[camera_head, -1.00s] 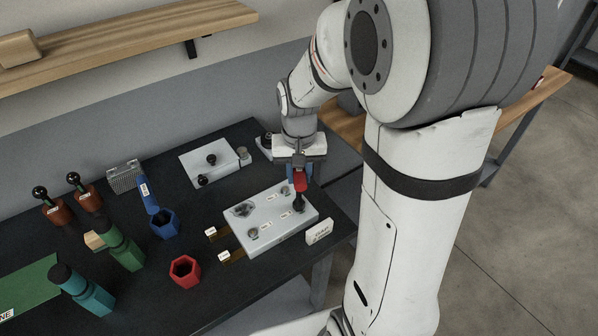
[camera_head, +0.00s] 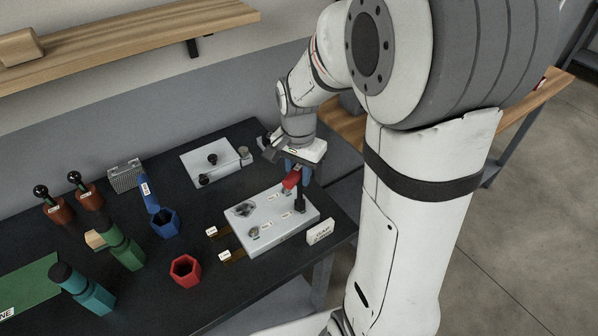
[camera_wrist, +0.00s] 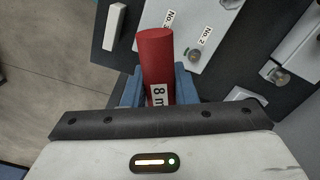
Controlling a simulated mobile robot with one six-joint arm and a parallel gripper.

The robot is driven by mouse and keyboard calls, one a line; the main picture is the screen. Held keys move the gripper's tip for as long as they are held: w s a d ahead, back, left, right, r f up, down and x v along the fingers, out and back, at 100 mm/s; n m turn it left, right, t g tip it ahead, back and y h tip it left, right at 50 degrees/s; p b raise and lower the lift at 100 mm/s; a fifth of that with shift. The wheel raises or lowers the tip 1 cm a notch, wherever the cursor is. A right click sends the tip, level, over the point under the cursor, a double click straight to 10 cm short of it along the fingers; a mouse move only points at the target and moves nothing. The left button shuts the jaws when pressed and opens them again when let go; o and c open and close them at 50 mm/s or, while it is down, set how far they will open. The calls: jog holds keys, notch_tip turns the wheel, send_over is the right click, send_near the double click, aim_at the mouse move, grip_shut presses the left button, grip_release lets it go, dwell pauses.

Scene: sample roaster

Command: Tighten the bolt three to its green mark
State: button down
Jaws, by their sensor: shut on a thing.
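My gripper (camera_head: 297,173) is shut on the red handle (camera_head: 291,181) of a tool, above the pale fixture plate (camera_head: 262,238). The handle also shows in the wrist view (camera_wrist: 156,55), between my blue fingers, with a partly hidden label reading "8 m". The "No. 3" label (camera_wrist: 169,19) is beside the handle in the wrist view. Bolt three and its green mark cannot be made out; the tool seems to cover that spot. Bolt two (camera_wrist: 195,55) shows near its "No. 2" label.
A white sign (camera_head: 320,232) stands close to the plate's right end. A second pale plate (camera_head: 207,162) lies behind. A red hexagonal holder (camera_head: 185,270), a blue holder (camera_head: 164,224) and green and teal holders stand to the left on the dark table.

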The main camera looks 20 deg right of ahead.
aim_at(298, 166)
jog(key=shift+m, duration=0.3)
jog(key=m, duration=0.3)
jog(key=shift+w+a+m, duration=0.1)
jog(key=shift+m, duration=0.2)
jog(key=m, duration=0.3)
jog(key=shift+w, duration=0.1)
jog(key=shift+n, duration=0.7)
jog(key=shift+r, duration=0.15)
jog(key=shift+r+p, duration=1.1)
jog(key=shift+r, duration=0.45)
